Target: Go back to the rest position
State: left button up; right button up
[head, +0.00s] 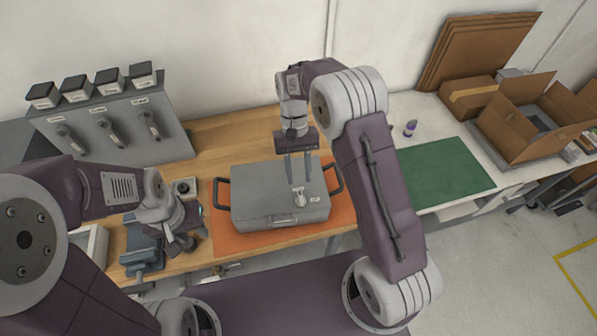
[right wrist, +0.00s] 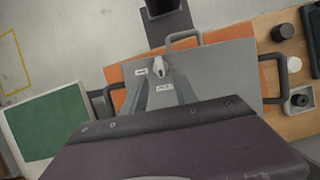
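My right gripper (head: 299,168) hangs over the grey case (head: 262,200), its two long fingers pointing down and spread apart with nothing between them. In the right wrist view the fingers (right wrist: 161,92) show above the case lid (right wrist: 225,75), near a small white latch or knob and labels. I cannot tell whether the fingertips touch the lid. My left gripper (head: 178,240) is low at the left, beside the orange mat (head: 225,243). Its fingers are small and partly hidden, so its opening is unclear.
A grey clamp-like device (head: 142,250) is near my left gripper. A green mat (head: 445,172) lies at the right, below an open cardboard box (head: 530,120).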

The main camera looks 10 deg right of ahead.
jog(key=shift+v, duration=1.15)
jog(key=s+d+r+m+t+b, duration=0.1)
jog(key=s+d+r+t+b, duration=0.1)
jog(key=s+d+b, duration=0.4)
jog(key=s+f+n+t+p, duration=0.1)
jog(key=s+f+t, duration=0.2)
jog(key=s+f, duration=0.3)
jog(key=shift+s+d+f+t, duration=0.3)
jog(key=shift+d+f, duration=0.2)
jog(key=shift+f, duration=0.25)
